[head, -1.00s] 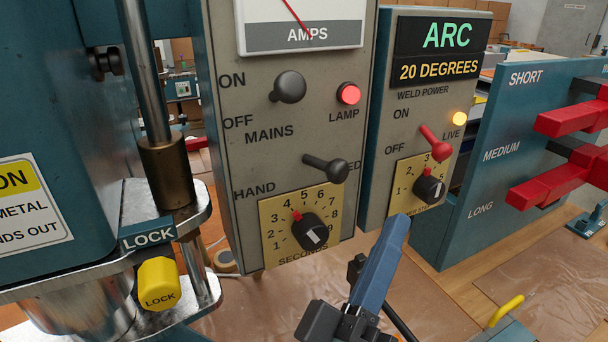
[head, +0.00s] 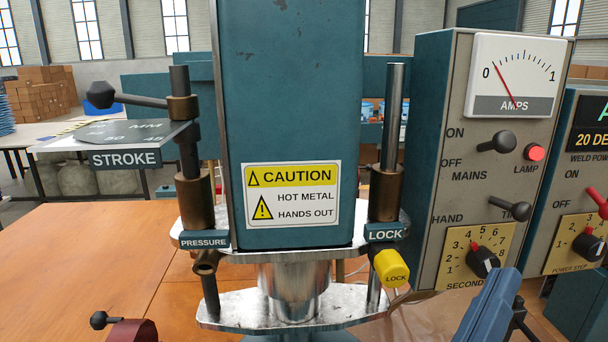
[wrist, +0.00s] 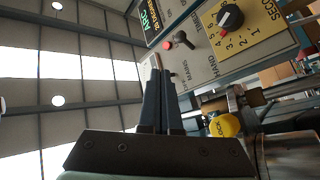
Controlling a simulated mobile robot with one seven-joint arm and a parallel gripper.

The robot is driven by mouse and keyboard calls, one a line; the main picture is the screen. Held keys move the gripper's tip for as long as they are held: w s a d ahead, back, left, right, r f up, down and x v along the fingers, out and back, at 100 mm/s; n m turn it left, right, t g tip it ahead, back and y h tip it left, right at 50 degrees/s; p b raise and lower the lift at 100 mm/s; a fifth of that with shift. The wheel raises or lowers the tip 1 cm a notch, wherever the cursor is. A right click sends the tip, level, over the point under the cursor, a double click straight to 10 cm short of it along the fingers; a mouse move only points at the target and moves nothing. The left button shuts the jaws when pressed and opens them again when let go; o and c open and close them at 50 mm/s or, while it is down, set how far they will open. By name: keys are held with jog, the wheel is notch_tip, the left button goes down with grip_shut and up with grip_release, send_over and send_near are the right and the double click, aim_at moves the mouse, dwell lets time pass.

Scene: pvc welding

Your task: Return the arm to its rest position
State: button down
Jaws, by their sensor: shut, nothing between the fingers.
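My gripper (head: 506,275) shows at the lower right of the head view as a slim blue-grey finger shape pointing up. Its tip is in front of the welder's control box, just right of the SECONDS dial (head: 482,262). In the wrist view my gripper (wrist: 158,75) has its two dark fingers side by side, shut, with nothing held. The rest of my arm is mostly out of the frame.
The control box (head: 425,190) with its AMPS meter (head: 518,75) stands close by the gripper. The ARC box (head: 565,225) is to the right. The press column (head: 290,90), yellow LOCK knob (head: 392,268) and STROKE plate (head: 125,158) are left. Bare wooden table (head: 90,250) lies at left.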

jog(key=s+a+r+n+t+y+p, duration=0.1)
jog(key=a+r+t+y, duration=0.5)
jog(key=a+r+y, duration=0.45)
jog(key=s+a+r+n+t+y, duration=0.1)
jog(key=a+r+t+y, duration=0.55)
jog(key=r, duration=0.65)
notch_tip(320, 180, up, 11)
jog(key=p, duration=1.1)
jog(key=shift+w+m+g+h+p, duration=0.3)
jog(key=shift+g+p, duration=0.05)
jog(key=shift+g, duration=0.1)
jog(key=shift+a+f, duration=0.1)
jog(key=shift+f, duration=0.05)
